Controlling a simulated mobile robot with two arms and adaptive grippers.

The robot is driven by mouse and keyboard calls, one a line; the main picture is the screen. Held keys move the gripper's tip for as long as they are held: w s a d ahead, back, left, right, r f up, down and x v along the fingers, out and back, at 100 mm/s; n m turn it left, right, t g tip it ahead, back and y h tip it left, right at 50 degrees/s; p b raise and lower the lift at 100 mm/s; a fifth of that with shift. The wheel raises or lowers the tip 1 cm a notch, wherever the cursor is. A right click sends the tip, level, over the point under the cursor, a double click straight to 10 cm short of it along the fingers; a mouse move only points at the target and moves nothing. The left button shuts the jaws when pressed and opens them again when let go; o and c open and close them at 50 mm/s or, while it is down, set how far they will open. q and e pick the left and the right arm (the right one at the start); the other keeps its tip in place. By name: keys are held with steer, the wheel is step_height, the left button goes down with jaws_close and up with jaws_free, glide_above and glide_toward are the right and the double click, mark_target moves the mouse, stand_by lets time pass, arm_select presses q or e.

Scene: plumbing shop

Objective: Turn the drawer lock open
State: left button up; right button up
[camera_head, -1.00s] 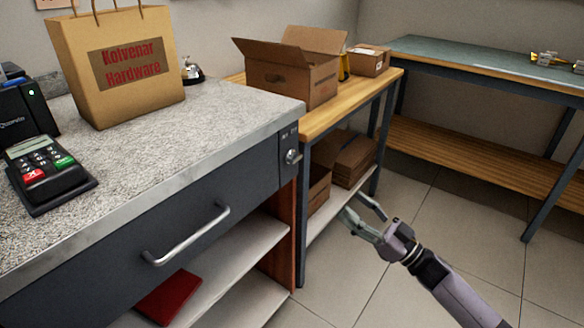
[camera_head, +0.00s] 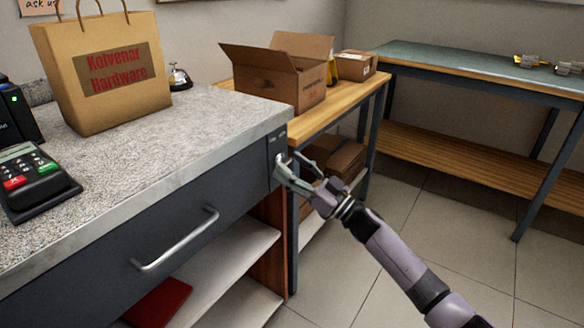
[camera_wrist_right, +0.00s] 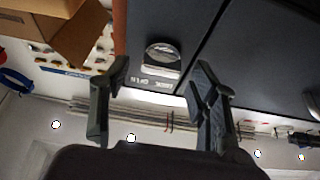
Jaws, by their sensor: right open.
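The drawer lock, a round metal knob (camera_wrist_right: 162,58) on a dark panel, shows in the right wrist view between the two fingertips, with small pale lettering beside it. In the head view the lock is mostly hidden behind my right gripper (camera_head: 289,165), at the right end of the counter front. My right gripper (camera_wrist_right: 161,72) is open, its fingers on either side of the knob in the picture; I cannot tell whether they touch it. The dark drawer (camera_head: 110,243) with its metal bar handle (camera_head: 178,240) is shut. My left gripper is not in view.
The speckled counter top (camera_head: 180,135) holds a paper bag (camera_head: 112,95), a card terminal (camera_head: 35,180) and a bell (camera_head: 179,76). A wooden table (camera_head: 345,97) with an open cardboard box (camera_head: 285,85) stands just behind the gripper. The tiled floor (camera_head: 390,260) at right is clear.

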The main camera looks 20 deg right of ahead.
steer(key=shift+w+a, duration=0.15)
steer(key=shift+a, duration=0.05)
steer(key=shift+c, duration=0.6)
steer(key=c, duration=1)
steer(key=shift+c, duration=0.2)
